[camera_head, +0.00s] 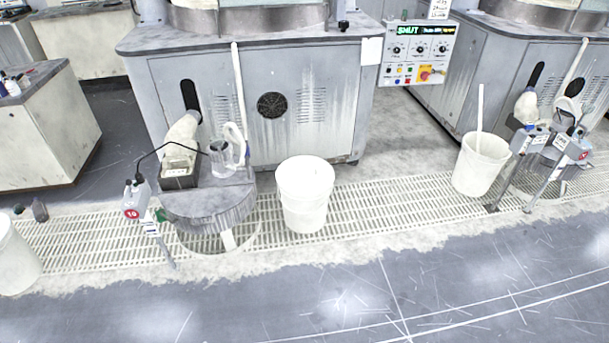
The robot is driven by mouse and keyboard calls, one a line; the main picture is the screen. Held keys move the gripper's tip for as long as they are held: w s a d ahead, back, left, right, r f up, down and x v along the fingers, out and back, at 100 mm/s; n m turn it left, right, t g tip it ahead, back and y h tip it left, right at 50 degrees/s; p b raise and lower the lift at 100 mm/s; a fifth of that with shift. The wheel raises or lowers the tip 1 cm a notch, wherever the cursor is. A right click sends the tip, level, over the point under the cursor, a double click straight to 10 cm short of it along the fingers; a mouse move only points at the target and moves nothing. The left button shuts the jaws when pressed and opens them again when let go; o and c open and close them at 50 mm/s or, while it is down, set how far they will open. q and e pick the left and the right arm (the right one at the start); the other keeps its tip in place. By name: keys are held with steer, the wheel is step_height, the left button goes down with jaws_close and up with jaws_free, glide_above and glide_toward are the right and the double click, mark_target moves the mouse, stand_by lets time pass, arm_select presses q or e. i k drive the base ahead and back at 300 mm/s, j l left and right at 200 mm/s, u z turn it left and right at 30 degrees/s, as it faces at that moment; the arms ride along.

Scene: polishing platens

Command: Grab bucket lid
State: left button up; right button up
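A white bucket (305,212) stands upright on the floor grating in the middle of the head view, in front of a grey polishing machine. A white lid (305,175) appears to cover its top; its edge is hard to tell from the bucket. Neither of my grippers shows in the head view, so nothing of mine is seen touching the bucket or lid.
A round grey stand (210,207) with bottles and a clear jug (221,160) is just left of the bucket. Another white bucket (480,167) with a stick is at right. A control panel (418,55) hangs above. The front floor (350,305) is clear.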

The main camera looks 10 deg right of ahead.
mark_target(299, 175)
steer(key=i+l, duration=0.7)
steer(key=i, duration=0.15)
